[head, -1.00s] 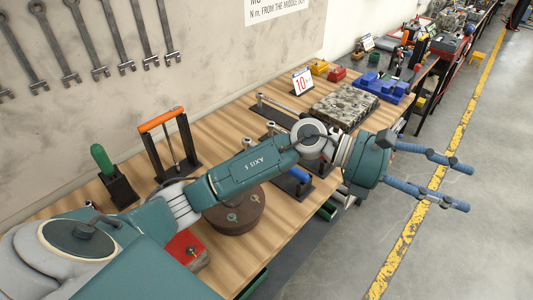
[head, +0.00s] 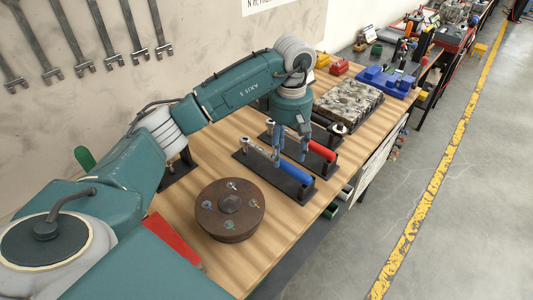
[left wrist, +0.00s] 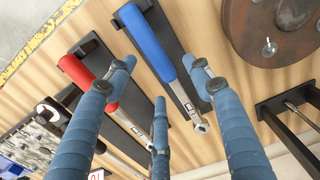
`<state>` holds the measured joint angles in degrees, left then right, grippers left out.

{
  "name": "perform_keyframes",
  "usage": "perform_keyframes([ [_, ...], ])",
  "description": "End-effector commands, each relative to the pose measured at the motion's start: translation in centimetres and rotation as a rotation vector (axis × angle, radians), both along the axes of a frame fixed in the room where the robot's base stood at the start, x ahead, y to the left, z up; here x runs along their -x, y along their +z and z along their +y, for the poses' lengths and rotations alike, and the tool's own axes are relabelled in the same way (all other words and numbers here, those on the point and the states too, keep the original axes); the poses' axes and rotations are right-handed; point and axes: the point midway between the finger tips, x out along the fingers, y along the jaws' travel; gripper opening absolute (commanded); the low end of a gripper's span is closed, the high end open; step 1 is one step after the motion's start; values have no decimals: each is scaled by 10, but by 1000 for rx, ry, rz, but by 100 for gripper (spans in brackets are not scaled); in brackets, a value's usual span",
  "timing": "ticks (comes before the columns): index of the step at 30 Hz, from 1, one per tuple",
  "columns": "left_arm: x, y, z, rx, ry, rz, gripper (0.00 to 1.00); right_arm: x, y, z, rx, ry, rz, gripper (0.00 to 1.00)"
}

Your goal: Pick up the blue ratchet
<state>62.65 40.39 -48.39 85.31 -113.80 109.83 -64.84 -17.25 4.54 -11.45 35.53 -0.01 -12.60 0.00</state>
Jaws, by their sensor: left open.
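The blue ratchet (head: 297,174) lies on a dark stand on the wooden bench in the head view, its handle toward the bench's front edge. It also shows in the left wrist view (left wrist: 148,40), with its metal shaft and head running down to the right. My left gripper (head: 291,152) points down over the ratchets, its blue fingers open and empty. In the left wrist view the fingers (left wrist: 155,80) are spread, with the blue ratchet beyond them. I cannot tell the exact height gap. My right gripper is not in view.
A red ratchet (head: 322,150) lies on its own stand beside the blue one. A brown round disc (head: 230,212) stands nearer on the bench. A mottled block (head: 348,103) and a blue part (head: 385,80) sit farther back.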

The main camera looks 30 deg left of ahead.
Motion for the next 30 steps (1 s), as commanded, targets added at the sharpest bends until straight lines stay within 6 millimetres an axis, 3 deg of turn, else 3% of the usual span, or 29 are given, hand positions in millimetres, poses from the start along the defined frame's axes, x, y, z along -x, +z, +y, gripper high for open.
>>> perform_keyframes([
  [5,1,-12,-4,2,-1,3,52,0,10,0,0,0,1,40],
  [9,1,-32,-12,2,-2,5,52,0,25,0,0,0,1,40],
  [14,0,-52,-11,3,0,1,52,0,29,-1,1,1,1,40],
  [22,-1,-57,-11,2,-1,-2,52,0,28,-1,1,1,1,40],
  [30,-1,-56,-11,2,-1,-2,0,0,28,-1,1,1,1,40],
])
